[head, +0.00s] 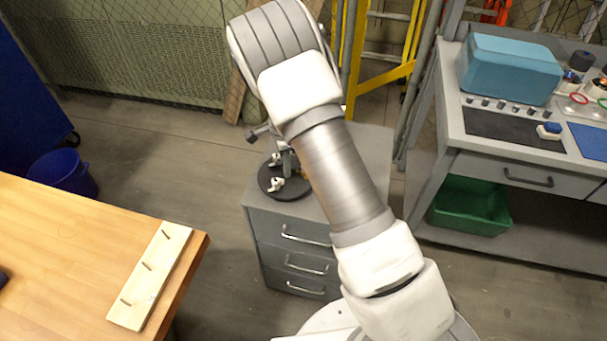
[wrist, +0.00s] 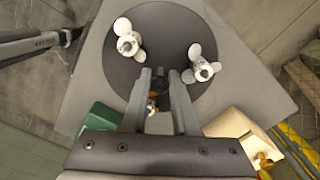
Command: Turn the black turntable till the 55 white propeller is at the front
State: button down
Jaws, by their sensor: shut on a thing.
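The black turntable (head: 268,190) lies on top of a grey drawer cabinet. In the wrist view its dark disc (wrist: 165,35) fills the top middle. Two white propellers stand on it, one at the upper left (wrist: 127,40) and one at the right (wrist: 203,68). They also show in the head view, a rear one (head: 275,160) and a front one (head: 277,183). I cannot read any number on either. My gripper (wrist: 160,75) is over the disc, between the propellers and its near rim. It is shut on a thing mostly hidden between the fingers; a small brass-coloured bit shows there.
The grey cabinet (head: 300,262) has several drawers. A workbench (head: 480,150) with a blue case (head: 510,68) stands to the right, a green bin (head: 470,205) below. A wooden table (head: 70,250) with a pegged board (head: 150,275) is at left. Floor between is clear.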

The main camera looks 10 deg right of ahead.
jog(key=shift+m+p, duration=0.75)
jog(key=shift+m, duration=0.95)
jog(key=c, duration=0.8)
grip_release()
jog(key=shift+o, duration=0.2)
jog(key=shift+r, duration=0.15)
jog(key=shift+r+p, duration=3.2)
jog(key=shift+r, duration=1.15)
